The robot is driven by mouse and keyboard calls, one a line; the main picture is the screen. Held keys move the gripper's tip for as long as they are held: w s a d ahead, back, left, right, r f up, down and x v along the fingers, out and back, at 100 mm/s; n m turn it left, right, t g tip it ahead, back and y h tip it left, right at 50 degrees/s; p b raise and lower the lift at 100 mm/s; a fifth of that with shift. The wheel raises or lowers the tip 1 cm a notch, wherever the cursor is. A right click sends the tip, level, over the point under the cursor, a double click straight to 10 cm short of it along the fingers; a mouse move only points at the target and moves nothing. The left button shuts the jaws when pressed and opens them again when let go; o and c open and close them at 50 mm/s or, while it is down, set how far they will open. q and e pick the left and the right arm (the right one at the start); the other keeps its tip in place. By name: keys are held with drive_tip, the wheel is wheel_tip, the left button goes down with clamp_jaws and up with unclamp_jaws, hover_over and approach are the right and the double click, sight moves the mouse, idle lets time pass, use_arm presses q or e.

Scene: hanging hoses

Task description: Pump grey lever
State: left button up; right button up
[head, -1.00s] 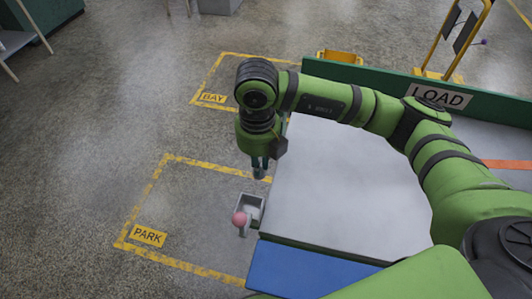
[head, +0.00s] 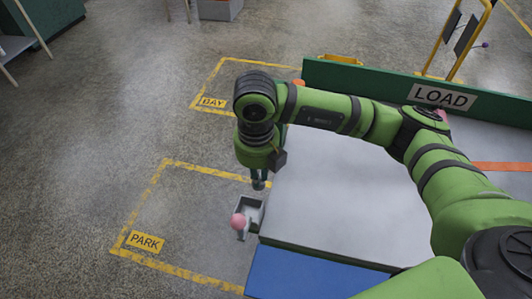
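The lever is a short grey arm with a pink ball knob (head: 238,221) at its end. It sits at a small grey open-topped bracket (head: 252,213) on the left side of the grey-topped table. My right gripper (head: 259,184) points down just above and behind the bracket, apart from the pink knob. Its fingers are small and partly hidden by the wrist, so their opening is unclear. No held object shows. My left gripper is not in view.
The grey tabletop (head: 340,200) with a blue front strip (head: 300,275) lies under my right arm. A green board with a LOAD sign (head: 442,96) runs along its back. Yellow-marked PARK (head: 145,241) and BAY (head: 213,101) floor areas to the left are clear.

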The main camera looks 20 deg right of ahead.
drive_tip(key=shift+f, duration=0.1)
wheel_tip(320, 180, down, 2)
drive_tip(key=shift+b, duration=1.1)
drive_tip(key=shift+w+d+r+p, duration=0.1)
drive_tip(key=shift+r+p, duration=0.8)
drive_tip(key=shift+r, duration=0.5)
drive_tip(key=shift+w+d+r+p, duration=0.1)
drive_tip(key=shift+r+p, duration=0.75)
drive_tip(key=shift+r, duration=0.65)
drive_tip(key=shift+w+d+r+p, duration=0.15)
drive_tip(key=shift+w+r+p, duration=0.15)
drive_tip(key=shift+r, duration=0.35)
drive_tip(key=shift+w+d+r+p, duration=0.15)
drive_tip(key=shift+w+r+p, duration=0.15)
drive_tip(key=shift+r, duration=0.4)
drive_tip(key=shift+w+d+r+p, duration=0.2)
drive_tip(key=shift+r+p, duration=0.1)
drive_tip(key=shift+r, duration=0.35)
